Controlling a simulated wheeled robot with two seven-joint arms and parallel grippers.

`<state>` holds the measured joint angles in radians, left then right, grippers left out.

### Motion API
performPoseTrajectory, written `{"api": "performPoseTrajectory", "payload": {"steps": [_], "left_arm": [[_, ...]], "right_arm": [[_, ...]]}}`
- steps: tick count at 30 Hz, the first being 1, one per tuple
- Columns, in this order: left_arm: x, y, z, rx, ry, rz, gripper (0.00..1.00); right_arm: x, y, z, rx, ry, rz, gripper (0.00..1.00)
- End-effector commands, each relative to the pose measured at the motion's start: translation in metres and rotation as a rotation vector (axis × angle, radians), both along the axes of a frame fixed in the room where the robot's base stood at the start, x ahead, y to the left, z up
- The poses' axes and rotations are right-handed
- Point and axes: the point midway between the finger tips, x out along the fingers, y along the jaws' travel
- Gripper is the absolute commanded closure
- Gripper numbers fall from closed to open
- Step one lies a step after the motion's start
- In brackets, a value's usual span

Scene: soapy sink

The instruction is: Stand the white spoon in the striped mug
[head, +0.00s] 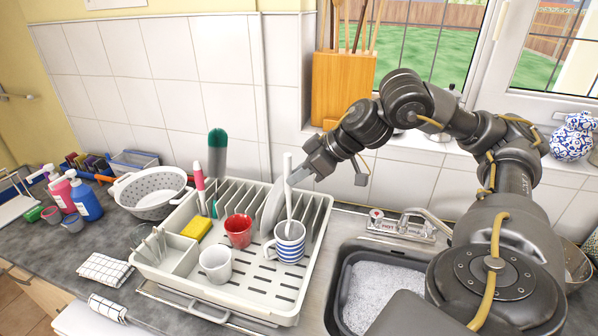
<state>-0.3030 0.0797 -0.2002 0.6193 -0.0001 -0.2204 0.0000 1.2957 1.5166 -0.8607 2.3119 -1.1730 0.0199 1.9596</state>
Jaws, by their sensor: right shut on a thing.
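The white spoon (289,206) is upright, with its lower end at the mouth of the striped mug. I cannot tell how deep it reaches. The blue-and-white striped mug (290,247) stands upright in the front right part of the dish rack, its handle to the left. My right gripper (293,178) is shut on the upper part of the spoon, above the mug. My left gripper is not in view.
The pale dish rack (258,314) also holds a red mug (238,231), a white cup (215,265), a yellow sponge (196,228) and a plate (270,207) behind the striped mug. A sink with suds (372,292) lies to the right. A colander (150,190) stands left.

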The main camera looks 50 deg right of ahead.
Motion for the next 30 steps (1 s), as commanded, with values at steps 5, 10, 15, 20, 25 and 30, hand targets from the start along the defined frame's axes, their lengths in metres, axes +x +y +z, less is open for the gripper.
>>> {"api": "performPoseTrajectory", "payload": {"steps": [5,10,15,20,25,30], "left_arm": [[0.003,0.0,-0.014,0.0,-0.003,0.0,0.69],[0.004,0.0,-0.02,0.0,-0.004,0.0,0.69],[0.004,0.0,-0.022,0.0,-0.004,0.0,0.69],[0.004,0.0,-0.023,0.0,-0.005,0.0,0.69],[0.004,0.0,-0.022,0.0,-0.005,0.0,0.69],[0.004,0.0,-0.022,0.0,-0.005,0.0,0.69]], "right_arm": [[0.0,0.0,-0.017,0.0,0.001,0.0,1.0],[0.0,0.0,-0.025,0.0,0.0,0.0,1.0],[0.0,0.0,-0.029,0.0,0.0,0.0,1.0],[0.0,0.0,-0.029,0.0,0.0,0.0,1.0],[0.0,0.0,-0.029,0.0,0.0,0.0,1.0],[0.0,0.0,-0.029,0.0,0.0,0.0,0.65]]}}
